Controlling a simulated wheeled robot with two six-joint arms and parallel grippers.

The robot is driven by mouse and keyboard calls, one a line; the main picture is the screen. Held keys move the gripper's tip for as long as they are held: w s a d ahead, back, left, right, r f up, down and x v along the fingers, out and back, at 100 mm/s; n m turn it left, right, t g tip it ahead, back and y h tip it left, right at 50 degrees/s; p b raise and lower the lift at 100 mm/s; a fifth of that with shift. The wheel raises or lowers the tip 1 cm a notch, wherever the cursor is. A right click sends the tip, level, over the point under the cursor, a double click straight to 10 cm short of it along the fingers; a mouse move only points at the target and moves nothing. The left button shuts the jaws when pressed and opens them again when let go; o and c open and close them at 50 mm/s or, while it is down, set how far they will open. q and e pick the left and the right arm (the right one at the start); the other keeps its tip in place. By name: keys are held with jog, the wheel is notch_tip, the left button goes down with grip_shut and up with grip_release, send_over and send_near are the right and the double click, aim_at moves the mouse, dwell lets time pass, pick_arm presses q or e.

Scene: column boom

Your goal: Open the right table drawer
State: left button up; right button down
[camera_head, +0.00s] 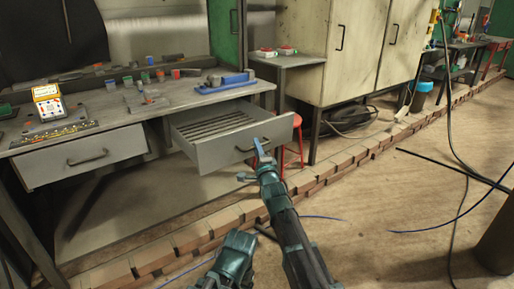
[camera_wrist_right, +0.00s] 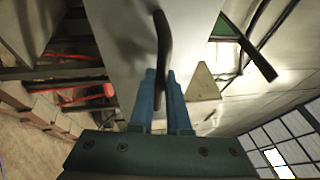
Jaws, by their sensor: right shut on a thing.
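The right table drawer (camera_head: 232,148) is pulled out from under the workbench, and its slatted inside shows in the head view. Its dark bar handle (camera_head: 246,149) is on the front panel. My right gripper (camera_head: 259,147) is at that handle, its blue fingers shut on it. In the right wrist view the fingers (camera_wrist_right: 160,95) close around the dark handle (camera_wrist_right: 162,50), with the pale drawer front behind. The left table drawer (camera_head: 45,164) looks closed.
The workbench (camera_head: 180,95) carries a blue vise-like tool (camera_head: 228,79), a yellow-and-white device (camera_head: 47,101) and small parts. A red stool (camera_head: 297,140) stands right beside the drawer. A low brick edge (camera_head: 200,232) runs along the floor. Open floor lies at right, with loose cables.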

jog(key=c, duration=0.9)
grip_release()
jog(key=shift+s, duration=0.1)
jog(key=b+v, duration=0.2)
jog(key=v, duration=1.1)
jog(key=shift+s+d+f, duration=0.1)
jog(key=shift+s+f, duration=0.05)
jog(key=shift+s, duration=0.1)
